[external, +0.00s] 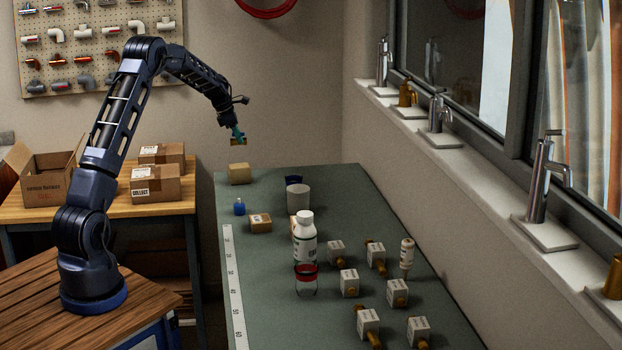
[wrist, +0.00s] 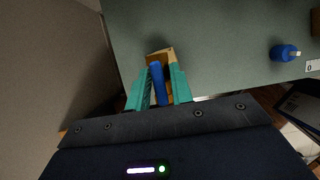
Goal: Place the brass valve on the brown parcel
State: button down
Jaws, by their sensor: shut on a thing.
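My gripper (external: 238,133) is shut on the brass valve (external: 238,142), raised above the far-left end of the green table. In the wrist view, the teal fingers of my gripper (wrist: 160,84) close around the valve, whose blue part (wrist: 157,80) shows beside a yellow-brass part. A plain tan-brown parcel (external: 239,173) sits on the table below the held valve, with a visible gap between them. A tan surface also shows just beyond the fingertips in the wrist view (wrist: 160,53); it appears to be this parcel, partly hidden by the valve.
A small blue bottle (external: 239,208) and a smaller labelled brown box (external: 260,223) stand nearer on the table (external: 340,190). A grey cylinder (external: 297,197), a white bottle (external: 305,240) and several boxed brass fittings lie farther right. Cardboard boxes (external: 155,184) rest on the wooden bench at left.

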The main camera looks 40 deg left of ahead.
aim_at(232, 139)
jog(key=shift+f, duration=3.85)
jog(key=shift+f, duration=0.1)
jog(key=c, duration=1.2)
grip_release()
jog(key=shift+c, duration=0.2)
jog(key=v, duration=1.2)
jog(key=shift+d+r, duration=0.1)
jog(key=shift+r, duration=0.1)
